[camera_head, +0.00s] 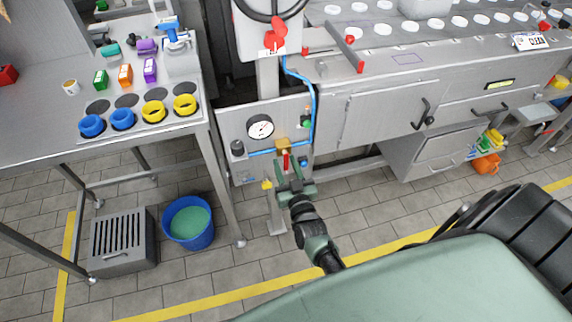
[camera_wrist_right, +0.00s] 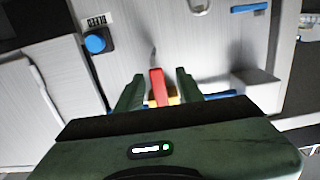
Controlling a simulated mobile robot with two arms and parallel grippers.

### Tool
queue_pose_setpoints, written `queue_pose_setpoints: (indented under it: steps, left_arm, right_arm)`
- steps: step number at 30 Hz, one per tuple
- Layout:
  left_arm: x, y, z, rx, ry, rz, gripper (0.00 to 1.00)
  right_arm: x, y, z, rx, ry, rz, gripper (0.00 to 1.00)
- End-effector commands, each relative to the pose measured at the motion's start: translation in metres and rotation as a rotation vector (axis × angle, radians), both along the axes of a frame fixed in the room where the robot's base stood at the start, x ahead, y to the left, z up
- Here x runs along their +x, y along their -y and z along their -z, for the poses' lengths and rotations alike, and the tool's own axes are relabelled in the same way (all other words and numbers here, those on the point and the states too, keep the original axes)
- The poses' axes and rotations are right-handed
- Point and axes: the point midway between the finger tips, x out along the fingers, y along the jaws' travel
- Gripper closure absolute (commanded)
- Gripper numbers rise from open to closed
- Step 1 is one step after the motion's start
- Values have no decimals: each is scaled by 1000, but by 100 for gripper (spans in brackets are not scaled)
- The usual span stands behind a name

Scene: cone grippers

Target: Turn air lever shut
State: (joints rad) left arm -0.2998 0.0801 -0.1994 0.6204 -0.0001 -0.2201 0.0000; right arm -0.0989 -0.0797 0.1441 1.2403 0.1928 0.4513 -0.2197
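The air lever is a small red handle (camera_head: 285,160) below a brass valve body (camera_head: 283,145) on the grey machine's lower panel, and it points down. My right gripper (camera_head: 290,168) reaches up to it from below. In the right wrist view the red lever (camera_wrist_right: 157,88) stands between the two green fingers (camera_wrist_right: 158,86), with a gap visible on each side. The gripper is open around it. Part of the brass valve shows behind the lever, and the rest is hidden by the gripper body. My left gripper is in neither view.
A pressure gauge (camera_head: 260,128) and a blue hose (camera_head: 313,100) sit close to the valve. A blue knob (camera_wrist_right: 95,43) beside a "BLEED" label shows in the wrist view. A table with cups stands left, over a blue bucket (camera_head: 188,222). Floor in front is mostly clear.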

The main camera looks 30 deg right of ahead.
Motion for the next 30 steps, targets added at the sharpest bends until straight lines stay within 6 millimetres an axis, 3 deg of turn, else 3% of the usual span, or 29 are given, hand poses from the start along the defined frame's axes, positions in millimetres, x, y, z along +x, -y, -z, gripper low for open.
queue_pose_setpoints:
  steps: [9, 21, 30]
  left_arm:
    - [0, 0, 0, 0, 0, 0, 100]
    - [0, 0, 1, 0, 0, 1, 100]
    - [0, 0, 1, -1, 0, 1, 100]
  right_arm:
    - [-4, 0, 0, -3, -1, 0, 64]
    - [-63, -15, 1, -1, -2, 0, 64]
    - [-76, -18, 0, -1, 0, 0, 64]
